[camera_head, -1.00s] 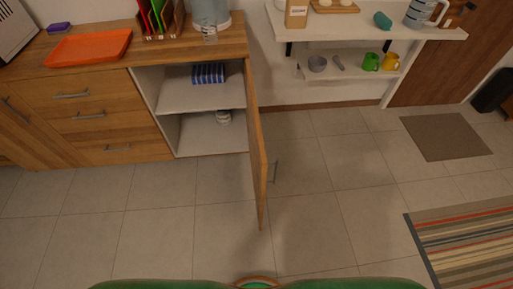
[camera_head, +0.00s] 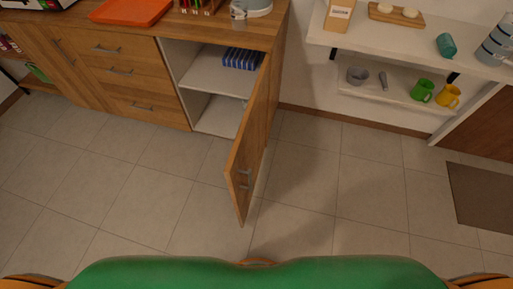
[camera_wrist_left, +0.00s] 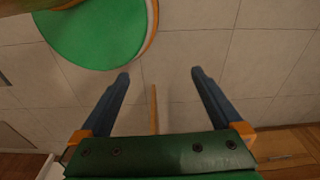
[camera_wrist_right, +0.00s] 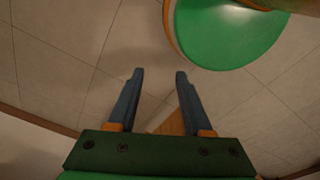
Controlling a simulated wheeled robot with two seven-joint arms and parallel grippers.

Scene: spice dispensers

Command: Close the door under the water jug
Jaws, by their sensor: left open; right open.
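The wooden cabinet door (camera_head: 252,146) stands open in the head view, jutting out from the cabinet toward me. The water jug (camera_head: 252,8) stands on the counter above, cut off by the top edge. My left gripper (camera_wrist_left: 160,72) is open and empty; a thin wooden edge (camera_wrist_left: 154,110), apparently the door's, shows between its fingers, lower down. My right gripper (camera_wrist_right: 158,72) is open and empty, with a wooden surface (camera_wrist_right: 172,123) visible beyond its fingers. I cannot tell contact. Neither gripper shows in the head view.
Inside the cabinet, a blue striped item (camera_head: 243,58) lies on the white shelf (camera_head: 215,78). Drawers (camera_head: 120,75) are left of the opening. A wall shelf (camera_head: 400,38) with mugs below is at right. The tiled floor (camera_head: 340,190) around the door is clear.

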